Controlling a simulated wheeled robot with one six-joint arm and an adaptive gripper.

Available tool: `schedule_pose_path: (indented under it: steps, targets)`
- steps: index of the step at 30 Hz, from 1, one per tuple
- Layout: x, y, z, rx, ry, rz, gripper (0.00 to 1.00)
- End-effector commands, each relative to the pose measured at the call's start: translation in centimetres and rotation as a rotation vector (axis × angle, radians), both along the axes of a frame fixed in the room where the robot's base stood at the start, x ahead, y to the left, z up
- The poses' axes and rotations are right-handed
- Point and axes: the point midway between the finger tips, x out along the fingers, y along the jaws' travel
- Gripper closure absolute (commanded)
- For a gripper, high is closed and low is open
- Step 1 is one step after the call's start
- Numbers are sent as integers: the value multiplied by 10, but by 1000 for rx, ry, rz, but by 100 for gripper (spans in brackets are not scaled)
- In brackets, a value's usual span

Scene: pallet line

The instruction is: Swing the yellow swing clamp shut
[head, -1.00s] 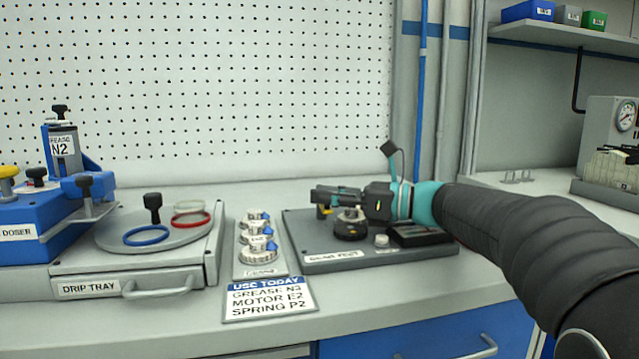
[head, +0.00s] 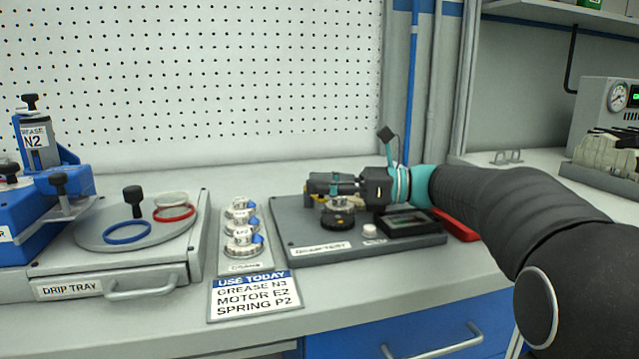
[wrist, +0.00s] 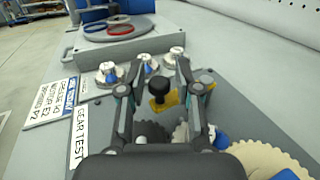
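The yellow swing clamp (wrist: 167,99) has a black knob (wrist: 157,80) and sits on the grey gear test plate. In the wrist view it lies between the two fingers of my gripper (wrist: 163,92), which are spread apart with gaps on both sides. In the head view my gripper (head: 335,184) is low over the gear test plate (head: 290,240), beside the dark round gear holder (head: 338,221). Only a small yellow part of the clamp shows there, mostly hidden by the fingers. I cannot tell whether a finger touches the clamp.
The drip tray (head: 130,262) with blue and red rings is further left. A sign (head: 254,297) lies in front. A red object (head: 458,226) lies right of the plate. A pegboard wall stands behind.

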Motion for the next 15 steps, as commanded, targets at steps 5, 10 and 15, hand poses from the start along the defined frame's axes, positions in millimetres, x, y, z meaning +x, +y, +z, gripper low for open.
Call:
schedule_pose_path:
  steps: [5,10,15]
  targets:
    - [-1,2,0,0,0,4,55]
    - [-1,1,0,0,0,5,55]
    - [-1,-15,0,1,0,2,55]
